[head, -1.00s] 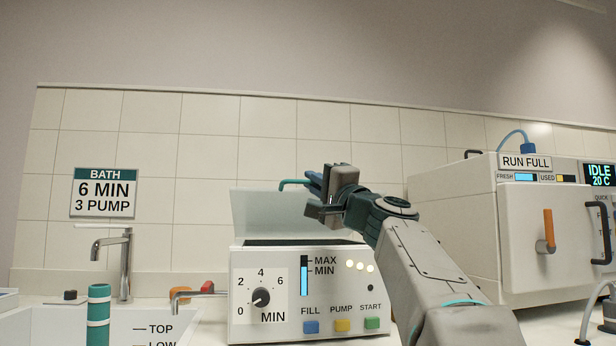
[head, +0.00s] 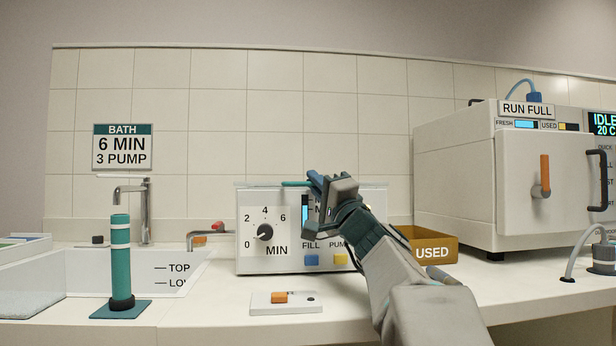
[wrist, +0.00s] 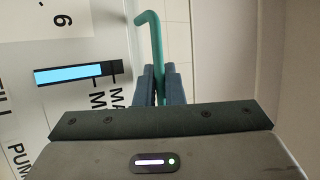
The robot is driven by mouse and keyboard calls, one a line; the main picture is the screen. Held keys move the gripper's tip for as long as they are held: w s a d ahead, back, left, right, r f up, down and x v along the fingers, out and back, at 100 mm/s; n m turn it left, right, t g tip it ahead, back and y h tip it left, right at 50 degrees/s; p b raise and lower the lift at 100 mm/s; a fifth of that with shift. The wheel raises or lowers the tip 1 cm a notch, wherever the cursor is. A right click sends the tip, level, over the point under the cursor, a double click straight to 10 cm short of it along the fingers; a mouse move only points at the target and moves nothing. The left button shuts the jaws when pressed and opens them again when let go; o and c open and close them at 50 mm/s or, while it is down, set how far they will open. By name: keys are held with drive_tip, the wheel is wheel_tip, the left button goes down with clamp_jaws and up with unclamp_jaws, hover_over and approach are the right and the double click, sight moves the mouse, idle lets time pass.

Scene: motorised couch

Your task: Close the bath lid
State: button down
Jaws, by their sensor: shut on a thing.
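The bath (head: 270,211) is a white box on the counter with a dial, a level gauge and coloured buttons. Its lid (head: 250,184) shows only as a thin, near-level edge along the top; whether it touches the rim all round cannot be told. My gripper (head: 314,184) is at the bath's top front, its blue fingers closed on the teal lid handle (head: 295,184). In the wrist view, the handle (wrist: 152,40) runs between the fingers (wrist: 160,80). My gripper and arm hide the bath's right front, including part of the gauge and labels.
A sink (head: 180,268) with a tap (head: 146,212) and a teal cylinder (head: 121,260) on a stand are at left. A small plate with an orange switch (head: 280,297) lies in front of the bath. A USED bin (head: 432,248) and a large white machine (head: 460,180) stand at right.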

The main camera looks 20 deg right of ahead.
drive_tip(key=shift+w+f, duration=0.15)
drive_tip(key=shift+f, duration=0.25)
drive_tip(key=c, duration=1.5)
unclamp_jaws()
drive_tip(key=shift+d, duration=0.1)
drive_tip(key=shift+s, duration=0.2)
drive_tip(key=v, duration=0.6)
drive_tip(key=p+v, duration=0.1)
drive_tip(key=v, duration=0.6)
drive_tip(key=shift+s, duration=0.4)
